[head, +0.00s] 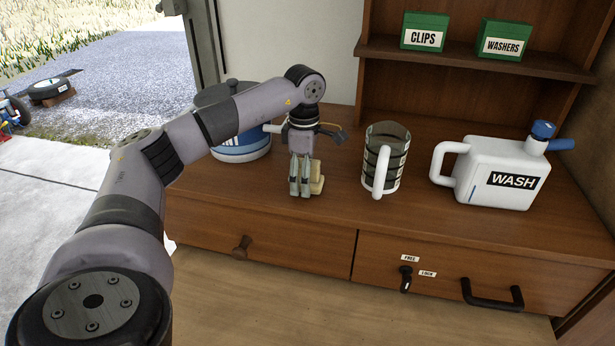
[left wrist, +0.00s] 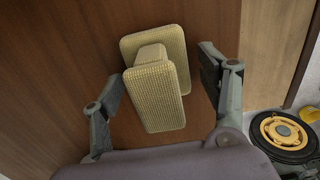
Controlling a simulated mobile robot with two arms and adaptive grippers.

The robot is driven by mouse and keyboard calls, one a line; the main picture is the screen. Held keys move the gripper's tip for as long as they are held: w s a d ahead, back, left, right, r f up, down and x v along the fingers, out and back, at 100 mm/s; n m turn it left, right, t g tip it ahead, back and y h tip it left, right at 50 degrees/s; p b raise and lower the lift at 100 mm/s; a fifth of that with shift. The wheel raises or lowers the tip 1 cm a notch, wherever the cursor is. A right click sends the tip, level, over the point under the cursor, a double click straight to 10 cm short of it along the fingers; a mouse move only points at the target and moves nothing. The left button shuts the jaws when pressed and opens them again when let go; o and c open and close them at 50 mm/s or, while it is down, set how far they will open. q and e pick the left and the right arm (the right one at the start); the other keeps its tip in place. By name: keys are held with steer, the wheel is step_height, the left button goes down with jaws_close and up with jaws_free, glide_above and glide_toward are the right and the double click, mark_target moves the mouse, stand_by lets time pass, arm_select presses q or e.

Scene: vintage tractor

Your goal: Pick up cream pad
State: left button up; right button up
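The cream pad (head: 317,178) is on the wooden worktop, partly hidden behind my left gripper in the head view. In the left wrist view the cream pad (left wrist: 158,85) shows a ribbed surface, a second flat layer and a raised block between them. My left gripper (head: 299,190) points down over the worktop at the pad. In the left wrist view the left gripper's fingers (left wrist: 160,107) are spread apart, one on each side of the pad, with gaps to it. My right gripper is not in view.
A blue and white container (head: 240,147) stands behind my left arm. A slatted mug (head: 381,160) and a white WASH jug (head: 499,174) stand to the right on the worktop (head: 420,215). Green CLIPS (head: 425,31) and WASHERS (head: 505,40) boxes sit on the shelf.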

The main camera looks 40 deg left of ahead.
arm_select(q)
steer(key=c, duration=1.1)
steer(key=shift+o, duration=0.2)
steer(key=shift+r, duration=0.1)
step_height(320, 180, up, 8)
steer(key=shift+w+b, duration=0.1)
steer(key=shift+b, duration=0.7)
step_height(320, 180, up, 12)
steer(key=p, duration=0.4)
steer(key=shift+p, duration=0.35)
steer(key=o, duration=0.7)
steer(key=c, duration=0.8)
